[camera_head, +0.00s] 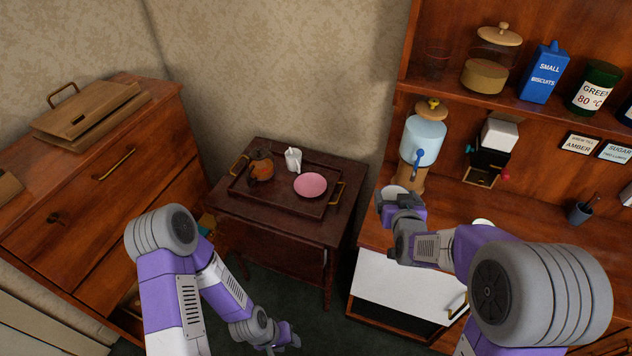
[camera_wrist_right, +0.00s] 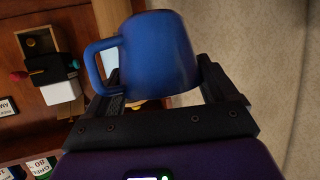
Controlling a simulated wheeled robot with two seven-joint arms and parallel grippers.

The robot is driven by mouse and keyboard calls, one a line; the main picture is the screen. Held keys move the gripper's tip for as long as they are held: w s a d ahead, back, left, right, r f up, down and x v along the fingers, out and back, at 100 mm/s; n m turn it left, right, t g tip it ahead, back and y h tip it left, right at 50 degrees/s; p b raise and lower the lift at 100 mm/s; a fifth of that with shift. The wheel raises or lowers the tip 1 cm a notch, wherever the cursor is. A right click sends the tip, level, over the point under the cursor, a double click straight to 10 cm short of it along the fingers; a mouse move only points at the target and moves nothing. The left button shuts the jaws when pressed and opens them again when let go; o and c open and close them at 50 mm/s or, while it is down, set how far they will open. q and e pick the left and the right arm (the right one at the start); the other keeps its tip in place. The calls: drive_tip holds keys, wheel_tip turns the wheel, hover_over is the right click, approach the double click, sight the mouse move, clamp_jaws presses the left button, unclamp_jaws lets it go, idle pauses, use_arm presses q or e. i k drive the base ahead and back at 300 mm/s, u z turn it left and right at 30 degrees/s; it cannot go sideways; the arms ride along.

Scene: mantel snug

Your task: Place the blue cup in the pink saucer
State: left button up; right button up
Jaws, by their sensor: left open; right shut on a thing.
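The pink saucer (camera_head: 310,185) lies empty on a dark wooden tray (camera_head: 283,206) on the small side table. My right gripper (camera_head: 392,203) is shut on the blue cup (camera_wrist_right: 158,52), which fills the space between its fingers in the right wrist view, handle to the left. In the head view the gripper is over the left end of the cabinet counter, to the right of the saucer and apart from it; the cup is hard to make out there. My left gripper (camera_head: 287,338) is open and empty, low in front of the side table.
A white jug (camera_head: 293,160) and a brown-amber pot (camera_head: 260,166) share the tray with the saucer. The side table (camera_head: 262,224) has a gap before the cabinet. A drawer chest (camera_head: 120,170) stands left.

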sight(315, 184)
drive_tip(key=u, duration=0.45)
drive_tip(key=i, duration=0.9)
drive_tip(key=u, duration=0.1)
